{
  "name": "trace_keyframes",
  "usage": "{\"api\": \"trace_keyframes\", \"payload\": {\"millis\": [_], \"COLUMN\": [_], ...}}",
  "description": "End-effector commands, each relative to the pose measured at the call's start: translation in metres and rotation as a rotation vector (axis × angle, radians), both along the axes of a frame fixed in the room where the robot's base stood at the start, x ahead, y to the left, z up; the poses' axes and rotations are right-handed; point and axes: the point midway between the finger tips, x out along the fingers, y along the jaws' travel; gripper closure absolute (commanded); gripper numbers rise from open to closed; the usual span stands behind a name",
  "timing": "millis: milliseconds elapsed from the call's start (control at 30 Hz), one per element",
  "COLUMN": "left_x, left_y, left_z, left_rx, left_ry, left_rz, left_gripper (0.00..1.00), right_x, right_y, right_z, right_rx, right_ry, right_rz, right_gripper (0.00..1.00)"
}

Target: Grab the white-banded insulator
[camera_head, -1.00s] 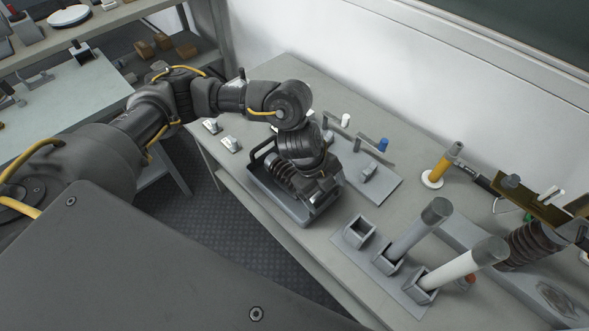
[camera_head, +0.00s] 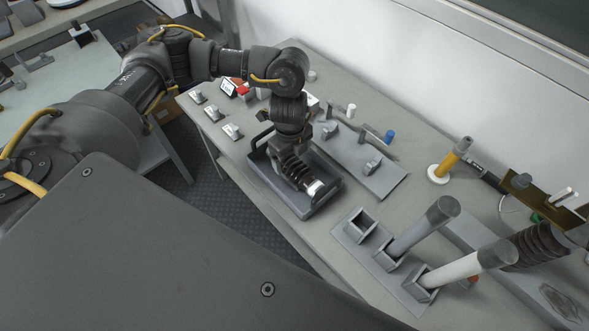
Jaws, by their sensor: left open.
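A dark ribbed insulator (camera_head: 298,172) lies in the grey tray (camera_head: 268,185) on the bench, with a pale, whitish part at its lower right end. My left gripper (camera_head: 292,152) points down over the insulator's upper left part. Its jaws are open, and the fingertips are hard to make out against the dark ribs. I cannot tell whether they touch the insulator. Another dark ribbed insulator (camera_head: 537,246) is at the right edge, with no white band that I can see. My right gripper is not in view.
Right of the tray is a grey plate with clips (camera_head: 372,168). A holder (camera_head: 362,226) carries a grey-capped grey tube (camera_head: 420,230) and a white tube (camera_head: 465,267). A yellow-handled tool (camera_head: 448,160) stands behind. Switch blocks (camera_head: 232,132) line the left bench edge.

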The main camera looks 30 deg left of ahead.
Motion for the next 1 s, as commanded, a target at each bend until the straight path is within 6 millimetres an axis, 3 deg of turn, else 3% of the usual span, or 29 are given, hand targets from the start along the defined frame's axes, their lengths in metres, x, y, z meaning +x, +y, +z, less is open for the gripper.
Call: {"api": "trace_keyframes", "payload": {"millis": [167, 267, 433, 600, 767, 1000], "left_x": [0.001, 0.001, 0.003, 0.005, 0.005, 0.005], "left_y": [-0.001, 0.001, 0.001, 0.001, 0.001, 0.001], "left_z": [-0.009, -0.025, -0.049, -0.055, -0.054, -0.053], "left_rx": [-0.002, -0.001, -0.002, 0.000, 0.000, -0.001], "left_ry": [0.001, 0.003, 0.002, -0.001, -0.001, -0.001], "left_rz": [-0.001, 0.001, -0.001, -0.002, -0.003, -0.003], "left_gripper": [0.14, 0.14, 0.14, 0.14, 0.14, 0.43], "right_x": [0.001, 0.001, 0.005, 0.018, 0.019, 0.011], "right_y": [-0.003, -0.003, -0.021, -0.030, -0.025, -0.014], "right_z": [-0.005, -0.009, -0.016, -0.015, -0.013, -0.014], "right_rx": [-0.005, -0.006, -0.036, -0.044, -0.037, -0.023], "right_ry": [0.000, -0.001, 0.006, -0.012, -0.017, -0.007], "right_rz": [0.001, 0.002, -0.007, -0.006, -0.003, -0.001], "right_gripper": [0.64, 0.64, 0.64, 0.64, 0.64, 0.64]}}
